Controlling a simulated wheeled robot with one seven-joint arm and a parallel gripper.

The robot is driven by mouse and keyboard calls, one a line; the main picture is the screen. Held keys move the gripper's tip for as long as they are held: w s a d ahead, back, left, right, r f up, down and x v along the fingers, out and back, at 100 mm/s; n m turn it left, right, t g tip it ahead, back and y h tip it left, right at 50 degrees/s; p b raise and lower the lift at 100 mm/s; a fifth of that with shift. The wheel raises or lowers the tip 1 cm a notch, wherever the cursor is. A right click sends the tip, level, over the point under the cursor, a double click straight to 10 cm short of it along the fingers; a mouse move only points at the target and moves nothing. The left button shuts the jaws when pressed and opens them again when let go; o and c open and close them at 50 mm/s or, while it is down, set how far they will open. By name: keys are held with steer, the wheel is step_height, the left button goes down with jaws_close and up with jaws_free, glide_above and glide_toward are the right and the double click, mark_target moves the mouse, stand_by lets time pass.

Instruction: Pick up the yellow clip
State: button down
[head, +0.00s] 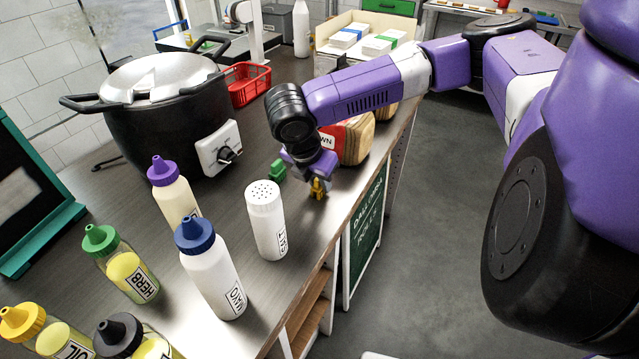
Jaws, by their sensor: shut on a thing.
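The yellow clip (318,188) is small and stands out against the dark counter near its right edge. My gripper (314,181) points down at the end of the purple arm and is shut on the yellow clip. The fingers partly cover the clip. I cannot tell whether the clip touches the counter. A green clip-like piece (277,171) lies on the counter just left of my gripper, apart from it.
A salt shaker (265,220) stands close in front. Mayo (211,270), purple-capped (172,190) and herb (122,266) bottles stand nearer left. A large black pot (165,115) is behind left; a red basket (247,84) and bread bag (352,138) are behind. The counter's edge drops off at right.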

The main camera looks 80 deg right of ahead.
step_height(320, 180, up, 20)
stand_by(0.6)
